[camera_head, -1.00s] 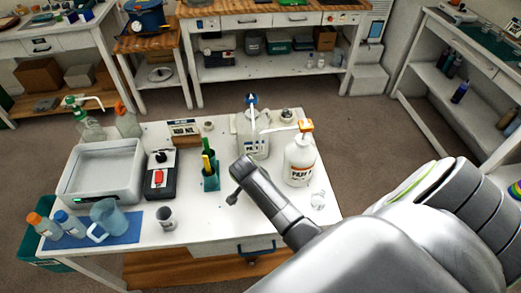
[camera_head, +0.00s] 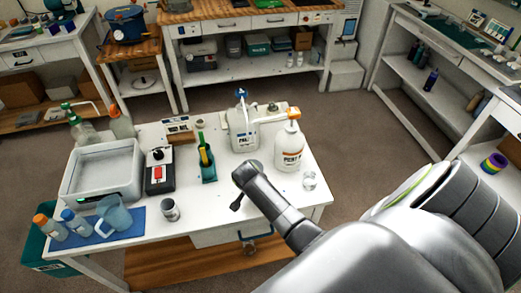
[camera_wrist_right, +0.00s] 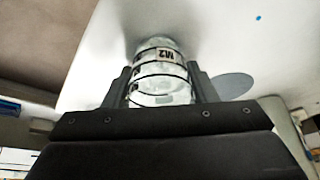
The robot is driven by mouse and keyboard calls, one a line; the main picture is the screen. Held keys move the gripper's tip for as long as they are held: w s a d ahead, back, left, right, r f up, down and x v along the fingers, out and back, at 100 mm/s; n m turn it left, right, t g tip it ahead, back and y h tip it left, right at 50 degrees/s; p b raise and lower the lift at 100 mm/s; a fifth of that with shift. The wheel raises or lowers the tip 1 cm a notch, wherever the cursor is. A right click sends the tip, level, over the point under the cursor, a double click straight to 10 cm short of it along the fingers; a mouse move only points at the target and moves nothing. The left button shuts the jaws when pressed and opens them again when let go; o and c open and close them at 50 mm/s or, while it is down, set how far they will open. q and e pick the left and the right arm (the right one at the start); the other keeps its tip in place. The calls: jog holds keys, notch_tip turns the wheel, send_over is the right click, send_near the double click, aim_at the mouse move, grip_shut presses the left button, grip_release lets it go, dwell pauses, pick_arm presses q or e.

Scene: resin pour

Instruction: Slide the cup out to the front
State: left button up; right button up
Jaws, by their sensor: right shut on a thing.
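In the right wrist view, a clear cup (camera_wrist_right: 163,82) with dark lines around it and a label reading "M2" stands between the fingers of my right gripper (camera_wrist_right: 162,76). The fingers are shut on its sides. The white table top lies beyond it. In the head view my right arm reaches over the front of the white table (camera_head: 140,240). Its wrist hides the held cup and most of the gripper. A grey cup (camera_head: 170,211) stands at the front left. My left gripper is not in view.
A white jug with an orange pump (camera_head: 289,150) and one with a blue top (camera_head: 243,132) stand behind the arm. A green holder (camera_head: 208,172), a black device (camera_head: 159,178), a grey tray (camera_head: 75,195) and a blue mat (camera_head: 130,232) lie left. The front middle is clear.

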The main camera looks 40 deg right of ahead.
jog(key=o, duration=1)
jog(key=shift+o, duration=0.2)
jog(key=b+v, duration=0.1)
jog(key=v, duration=1.6)
jog(key=shift+r, duration=0.2)
